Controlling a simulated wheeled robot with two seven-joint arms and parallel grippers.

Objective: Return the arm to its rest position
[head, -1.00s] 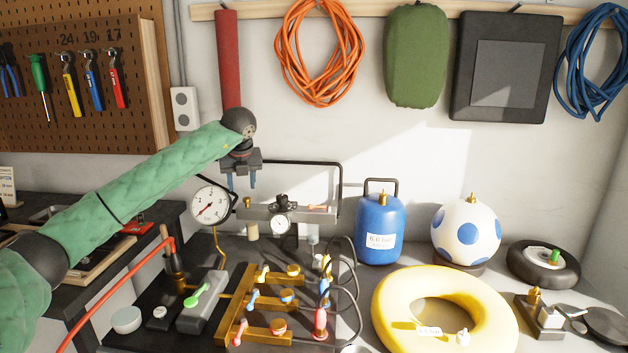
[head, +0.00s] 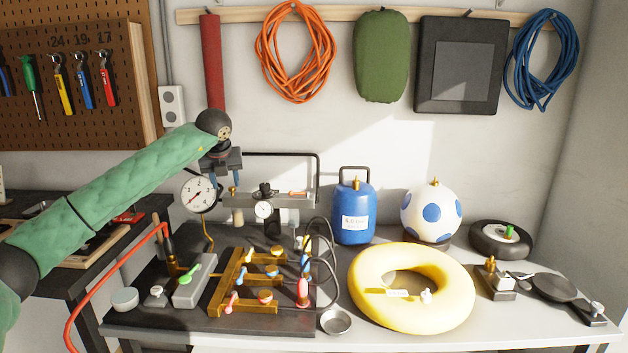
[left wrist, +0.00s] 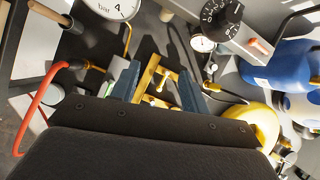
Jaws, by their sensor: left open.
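My left arm, in a green quilted sleeve, comes in from the left in the head view. Its gripper (head: 222,186) points down above the bench, beside the round pressure gauge (head: 198,193) and in front of the back wall. In the left wrist view the two blue fingers of the gripper (left wrist: 163,82) stand apart with nothing held between them. Beyond them lies the brass manifold (left wrist: 155,78) with its coloured valve levers, which also shows in the head view (head: 243,283). My right gripper is in neither view.
On the bench stand a blue tank (head: 354,215), a white ball with blue spots (head: 432,214), a yellow ring (head: 450,305), a small wheel (head: 488,240) and a metal bowl (head: 336,322). A red hose (head: 88,295) runs at the left. Coiled hoses hang on the wall.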

